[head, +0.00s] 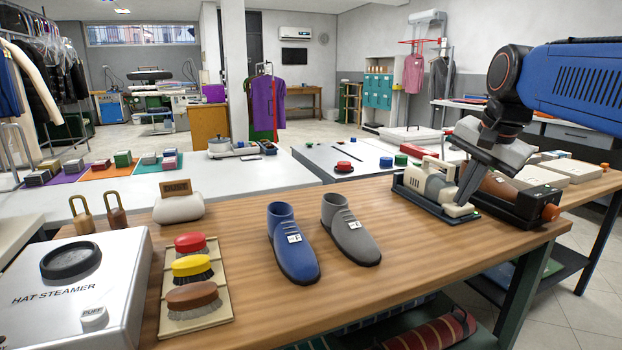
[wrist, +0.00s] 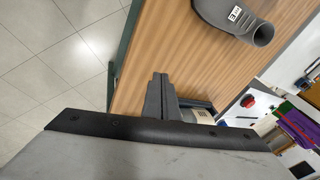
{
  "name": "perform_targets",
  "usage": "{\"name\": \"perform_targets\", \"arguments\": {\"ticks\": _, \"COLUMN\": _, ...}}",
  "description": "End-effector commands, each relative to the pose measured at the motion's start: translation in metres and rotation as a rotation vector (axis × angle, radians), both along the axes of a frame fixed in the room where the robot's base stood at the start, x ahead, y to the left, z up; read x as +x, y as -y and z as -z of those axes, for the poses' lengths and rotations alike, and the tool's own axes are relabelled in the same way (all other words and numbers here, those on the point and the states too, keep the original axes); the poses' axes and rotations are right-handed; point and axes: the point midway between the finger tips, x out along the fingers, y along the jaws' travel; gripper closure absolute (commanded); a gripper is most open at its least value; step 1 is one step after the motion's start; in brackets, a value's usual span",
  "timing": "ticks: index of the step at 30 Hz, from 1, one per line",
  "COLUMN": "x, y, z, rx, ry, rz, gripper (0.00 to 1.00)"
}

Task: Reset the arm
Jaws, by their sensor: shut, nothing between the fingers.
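My arm comes in from the upper right of the head view, its blue link held above the wooden bench (head: 240,235). My gripper (head: 464,198) points down over the right end of the bench, in front of a cream and black bench machine (head: 433,187). Its dark fingers are together with nothing between them. In the wrist view the closed fingers (wrist: 159,80) show above the bench edge, and a grey shoe (wrist: 236,18) lies beyond. I cannot tell whether the fingers touch the machine.
A blue shoe (head: 291,243) and the grey shoe (head: 350,230) stand mid-bench. Several brushes sit on a wooden rack (head: 222,305), beside a hat steamer (head: 75,290). The bench front is clear.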

Motion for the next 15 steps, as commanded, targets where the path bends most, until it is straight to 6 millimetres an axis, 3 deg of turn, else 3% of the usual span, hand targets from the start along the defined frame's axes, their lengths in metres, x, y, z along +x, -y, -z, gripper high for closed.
{"name": "perform_targets", "arguments": {"ticks": 3, "x": -0.041, "y": -0.009, "z": 0.035, "rx": -0.066, "ry": 0.009, "rz": -0.143, "gripper": 1.00}}
{"name": "perform_targets", "arguments": {"ticks": 15, "x": -0.161, "y": -0.026, "z": 0.168, "rx": -0.290, "ry": 0.037, "rz": -0.629, "gripper": 1.00}}
